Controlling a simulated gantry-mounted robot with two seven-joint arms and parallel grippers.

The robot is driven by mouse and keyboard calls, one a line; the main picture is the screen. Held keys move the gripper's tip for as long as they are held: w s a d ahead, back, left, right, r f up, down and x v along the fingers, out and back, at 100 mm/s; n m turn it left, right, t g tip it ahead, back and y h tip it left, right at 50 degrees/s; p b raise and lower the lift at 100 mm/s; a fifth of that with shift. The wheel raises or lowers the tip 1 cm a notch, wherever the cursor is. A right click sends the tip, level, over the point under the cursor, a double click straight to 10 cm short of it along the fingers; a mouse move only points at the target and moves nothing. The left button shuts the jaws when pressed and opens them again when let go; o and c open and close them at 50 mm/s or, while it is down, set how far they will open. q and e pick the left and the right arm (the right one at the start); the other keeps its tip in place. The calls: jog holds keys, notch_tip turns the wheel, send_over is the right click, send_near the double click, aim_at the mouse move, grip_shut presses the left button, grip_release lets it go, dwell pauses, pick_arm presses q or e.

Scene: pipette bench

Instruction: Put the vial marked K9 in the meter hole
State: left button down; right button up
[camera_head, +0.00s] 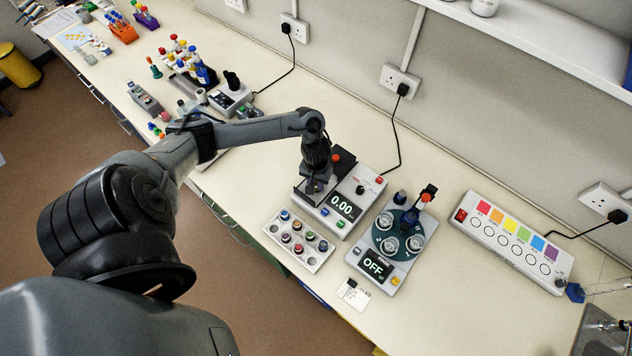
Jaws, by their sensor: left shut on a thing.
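My left gripper (317,184) points down over the left part of the grey meter (366,196), whose screen reads 0.00. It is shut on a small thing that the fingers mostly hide. I cannot tell whether this is the K9 vial, or whether it is in or above the meter hole. The hole itself is hidden behind the gripper. A white vial rack (272,232) stands just in front of the meter with several vials with coloured caps in it. Their marks are too small to read. My right gripper is not in view.
A device with a dark round carousel and an OFF screen (376,266) stands right of the meter. A small card (352,293) lies before it. A white strip with coloured squares (512,242) is farther right. Tube racks (190,72) and other devices fill the left.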

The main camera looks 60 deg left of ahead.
pick_arm(q)
jog(key=shift+f, duration=0.15)
jog(key=shift+f, duration=0.15)
jog(key=c, duration=0.9)
grip_release()
